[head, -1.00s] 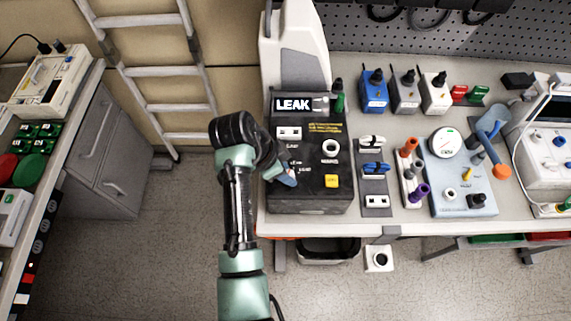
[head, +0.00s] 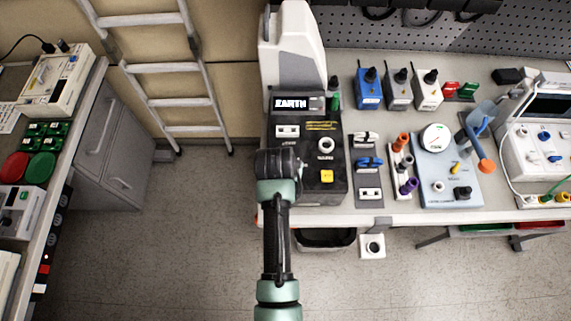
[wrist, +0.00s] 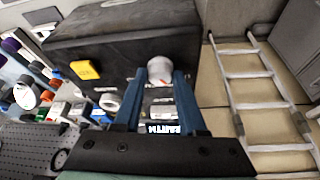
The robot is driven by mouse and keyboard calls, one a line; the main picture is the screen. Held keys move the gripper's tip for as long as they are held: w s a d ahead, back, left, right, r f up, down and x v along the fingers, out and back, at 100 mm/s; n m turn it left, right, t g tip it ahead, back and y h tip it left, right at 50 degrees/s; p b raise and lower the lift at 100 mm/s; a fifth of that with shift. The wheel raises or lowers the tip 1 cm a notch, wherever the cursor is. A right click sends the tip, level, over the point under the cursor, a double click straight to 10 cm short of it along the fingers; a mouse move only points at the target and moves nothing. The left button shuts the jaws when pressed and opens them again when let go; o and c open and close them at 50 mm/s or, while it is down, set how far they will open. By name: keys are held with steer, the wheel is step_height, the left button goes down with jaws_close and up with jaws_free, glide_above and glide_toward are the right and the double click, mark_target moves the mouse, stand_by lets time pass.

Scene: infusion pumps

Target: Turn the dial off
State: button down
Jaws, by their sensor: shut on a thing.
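The black tester box (head: 318,185) stands at the left end of the bench, its lit display (head: 290,103) reading EARTH. In the wrist view the box (wrist: 125,50) appears turned around, and the display (wrist: 162,129) shows between my fingers. My gripper (wrist: 160,72) has its two blue fingers on either side of a round white dial (wrist: 159,65) and is shut on it. In the head view my arm hides the dial and the fingertips. Any mark on the dial is too small to read.
A yellow button (head: 327,176) and a round white socket (head: 326,144) sit on the box beside the dial. A dark strip with blue and white connectors (head: 369,163) lies to its right. A ladder (head: 168,101) leans at the back left. The floor left of the bench is clear.

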steer(key=n, duration=0.1)
steer(key=n+y, duration=0.1)
steer(key=n, duration=0.1)
steer(key=shift+d+r+n+p, duration=0.1)
steer(key=shift+d+n+p, duration=0.05)
steer(key=shift+n+p, duration=0.2)
steer(key=shift+n+y, duration=0.9)
steer(key=shift+n, duration=0.65)
steer(key=shift+c, duration=2.4)
jaws_free()
steer(key=b+v, duration=0.2)
steer(key=v, duration=1)
steer(key=shift+r, duration=0.4)
steer(key=shift+d, duration=0.15)
